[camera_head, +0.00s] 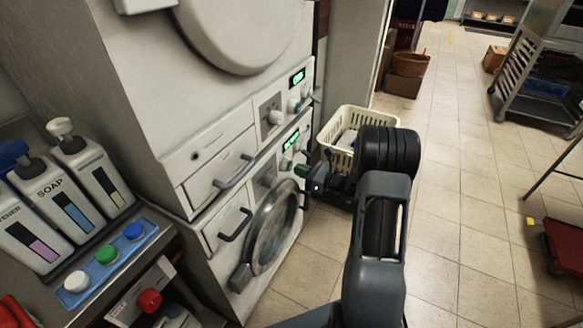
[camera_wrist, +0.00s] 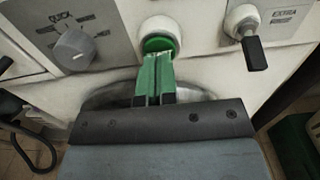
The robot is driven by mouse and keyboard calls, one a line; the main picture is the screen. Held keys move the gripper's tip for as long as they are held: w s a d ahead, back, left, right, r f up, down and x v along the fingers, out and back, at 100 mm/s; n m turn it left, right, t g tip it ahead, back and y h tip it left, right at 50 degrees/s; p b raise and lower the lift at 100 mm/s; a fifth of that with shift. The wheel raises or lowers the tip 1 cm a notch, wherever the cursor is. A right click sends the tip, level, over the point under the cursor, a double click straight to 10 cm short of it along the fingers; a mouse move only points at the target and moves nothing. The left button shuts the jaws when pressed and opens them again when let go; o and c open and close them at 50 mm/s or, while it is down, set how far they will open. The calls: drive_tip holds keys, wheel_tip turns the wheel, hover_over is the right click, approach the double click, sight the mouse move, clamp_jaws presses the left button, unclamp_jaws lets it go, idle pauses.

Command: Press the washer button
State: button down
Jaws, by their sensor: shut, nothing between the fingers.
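The washer is the lower white machine (camera_head: 228,220), with a round glass door (camera_head: 272,238) and a panel with a lit green display (camera_head: 291,141). The green round button (camera_wrist: 158,45) sits in a white collar on the panel in the wrist view. My gripper (camera_wrist: 156,57) is shut and empty, its green fingers pointing at the button. The fingertips overlap the button's lower edge; I cannot tell whether they touch it or whether it is pressed in. In the head view my gripper (camera_head: 300,171) is at the panel's right end, and the button is not clearly visible.
A grey knob (camera_wrist: 75,46) is left of the button and a toggle (camera_wrist: 250,45) right of it. A second machine (camera_head: 140,75) is stacked above. A cream basket (camera_head: 362,112) stands close behind my gripper. Soap bottles (camera_head: 85,165) stand at left. Tiled floor (camera_head: 450,210) is open at right.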

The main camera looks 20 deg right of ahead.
drive_tip(key=shift+x, duration=0.9)
drive_tip(key=v, duration=0.9)
drive_tip(key=shift+p, duration=0.35)
idle(0.6)
